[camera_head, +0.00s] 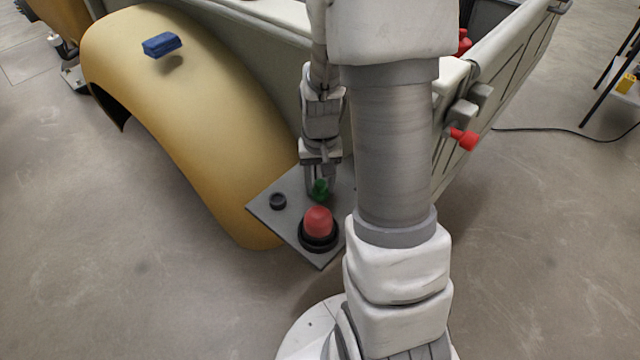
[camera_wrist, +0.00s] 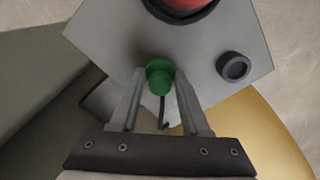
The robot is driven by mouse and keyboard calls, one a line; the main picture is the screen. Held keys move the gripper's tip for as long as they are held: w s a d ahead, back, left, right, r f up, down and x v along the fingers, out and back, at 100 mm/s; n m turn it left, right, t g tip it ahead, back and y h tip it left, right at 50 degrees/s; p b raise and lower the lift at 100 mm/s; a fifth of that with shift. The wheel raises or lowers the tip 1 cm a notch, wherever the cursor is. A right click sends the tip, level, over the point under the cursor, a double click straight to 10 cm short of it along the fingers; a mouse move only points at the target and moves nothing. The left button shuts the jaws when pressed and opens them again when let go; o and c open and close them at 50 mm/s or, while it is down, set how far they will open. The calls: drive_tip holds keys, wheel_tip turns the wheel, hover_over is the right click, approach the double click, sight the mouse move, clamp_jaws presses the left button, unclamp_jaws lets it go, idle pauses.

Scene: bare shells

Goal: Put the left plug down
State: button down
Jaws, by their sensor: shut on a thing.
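My gripper (camera_head: 320,184) is shut on a small green plug (camera_head: 320,192). The gripper points down over a grey plate (camera_head: 297,183). In the wrist view the green plug (camera_wrist: 159,73) sits between the two fingertips (camera_wrist: 160,88), with a thin dark curved piece just below it. I cannot tell whether the plug touches the plate. A red dome (camera_head: 318,221) in a black collar stands on the plate in front of the gripper.
A yellow fender (camera_head: 180,85) curves left of the plate, with a blue block (camera_head: 161,44) on it. A red knob (camera_head: 465,139) sticks out from the grey vehicle side at right. A cable (camera_head: 560,130) lies on the floor. The floor at front left is clear.

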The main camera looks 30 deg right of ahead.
drive_tip(key=shift+f, duration=0.25)
drive_tip(key=shift+c, duration=1.9)
unclamp_jaws()
drive_tip(key=shift+r, duration=0.15)
